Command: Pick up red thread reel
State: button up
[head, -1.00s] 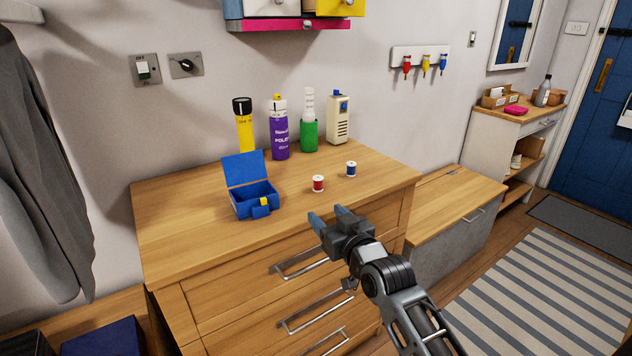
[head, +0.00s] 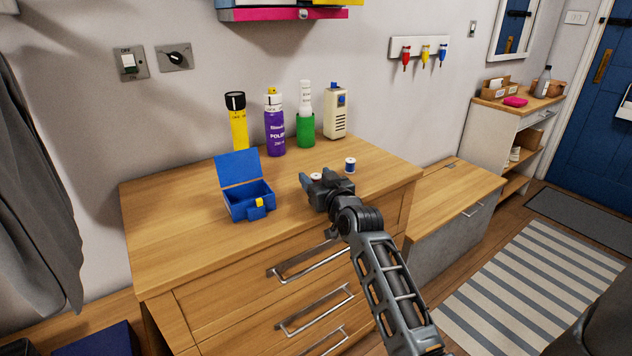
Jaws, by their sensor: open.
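The red thread reel (head: 316,177) stands on the wooden chest top, mostly hidden behind my gripper; only its pale top and a little red show. My gripper (head: 317,177) is open, with its fingers pointing away from me over the chest top, at the reel. I cannot tell whether the reel is between the fingers or just beyond them. A blue thread reel (head: 350,165) stands upright close by, to the right and a little behind.
Behind stand a yellow bottle (head: 237,122), a purple can (head: 274,130), a green bottle (head: 305,128) and a cream device (head: 336,112). The front left of the top is clear.

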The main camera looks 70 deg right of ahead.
jog(key=shift+w+d, duration=0.25)
jog(key=c, duration=1)
